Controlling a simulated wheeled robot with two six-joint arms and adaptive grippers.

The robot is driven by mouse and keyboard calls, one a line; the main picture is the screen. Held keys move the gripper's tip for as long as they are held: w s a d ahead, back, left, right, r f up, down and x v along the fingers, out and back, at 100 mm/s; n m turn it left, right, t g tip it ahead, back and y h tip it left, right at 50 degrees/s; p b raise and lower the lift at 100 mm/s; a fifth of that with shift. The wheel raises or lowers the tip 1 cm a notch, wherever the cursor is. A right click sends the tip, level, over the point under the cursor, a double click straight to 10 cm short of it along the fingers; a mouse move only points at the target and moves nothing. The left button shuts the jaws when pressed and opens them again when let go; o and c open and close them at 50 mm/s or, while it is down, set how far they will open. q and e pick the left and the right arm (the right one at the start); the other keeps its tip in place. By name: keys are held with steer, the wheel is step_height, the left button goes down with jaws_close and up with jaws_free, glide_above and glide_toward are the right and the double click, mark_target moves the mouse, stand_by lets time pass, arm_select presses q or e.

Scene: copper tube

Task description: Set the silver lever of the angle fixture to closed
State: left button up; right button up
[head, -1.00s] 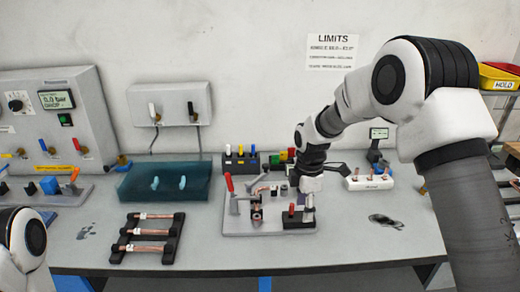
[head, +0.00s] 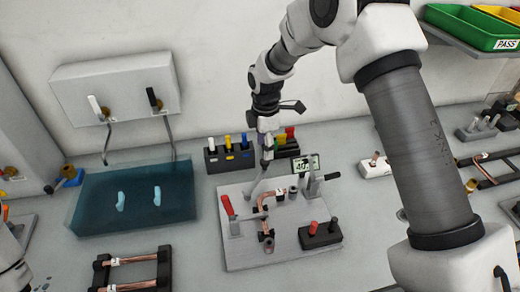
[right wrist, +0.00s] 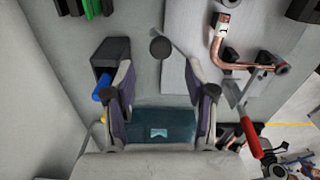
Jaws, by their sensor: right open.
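The angle fixture is a light grey plate (head: 238,252) holding a bent copper tube (head: 266,222); the tube also shows in the right wrist view (right wrist: 217,50). A slim silver lever (head: 256,184) appears to stand at the plate's back left, below my right gripper (head: 266,158). In the right wrist view a dark round knob (right wrist: 160,47) on a silver rod lies just beyond and between my right gripper's (right wrist: 165,75) fingertips. The fingers are apart and hold nothing. A red-handled lever (head: 227,205) stands at the plate's left and a black-handled one (head: 331,176) at its right. My left gripper is out of view.
A block with coloured-handled tools (head: 228,155) stands close behind the fixture. A dark block with red and black pegs (head: 320,235) sits at the plate's front right. A teal bath (head: 135,205) and a tube rack (head: 135,270) stand to the left.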

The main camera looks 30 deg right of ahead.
mark_target(266, 162)
steer(key=f, duration=0.1)
steer(key=s+f+p, duration=0.1)
steer(key=shift+s+f, duration=0.2)
steer(key=shift+f, duration=0.1)
steer(key=f, duration=0.1)
steer(key=w+f, duration=0.1)
steer(key=shift+w+f, duration=0.2)
steer(key=shift+f, duration=0.15)
steer(key=shift+w+f, duration=0.2)
steer(key=shift+s+r, duration=0.25)
steer(key=shift+s, duration=0.05)
steer(key=shift+c, duration=1)
steer(key=shift+s+r, duration=0.1)
steer(key=shift+s, duration=0.1)
jaws_close()
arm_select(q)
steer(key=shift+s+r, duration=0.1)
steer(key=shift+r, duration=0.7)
arm_select(e)
steer(key=shift+w, duration=0.1)
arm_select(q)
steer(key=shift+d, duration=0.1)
